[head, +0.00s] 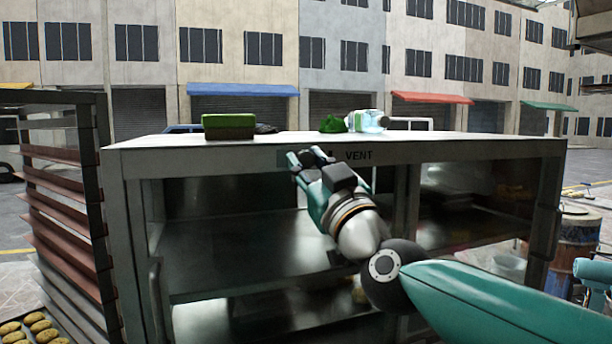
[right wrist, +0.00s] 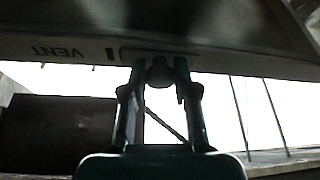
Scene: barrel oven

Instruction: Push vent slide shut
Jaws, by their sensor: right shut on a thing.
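The word VENT (head: 358,156) is printed on the pale front edge of the cabinet's top in the head view. It also shows upside down in the right wrist view (right wrist: 59,53). My right gripper (head: 310,156) is at that edge, just left of the word. In the right wrist view my right gripper (right wrist: 159,70) has its fingers on either side of a small dark knob (right wrist: 158,73) and is shut on it. The knob sits at the vent slide's strip, beside a dark mark. The gripper hides much of the slide in the head view. My left gripper is not in view.
The metal cabinet (head: 135,155) has open shelf bays below its top. A rack (head: 65,215) stands at left, with a tray of cookies at lower left. A rusty barrel (head: 577,240) stands at right.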

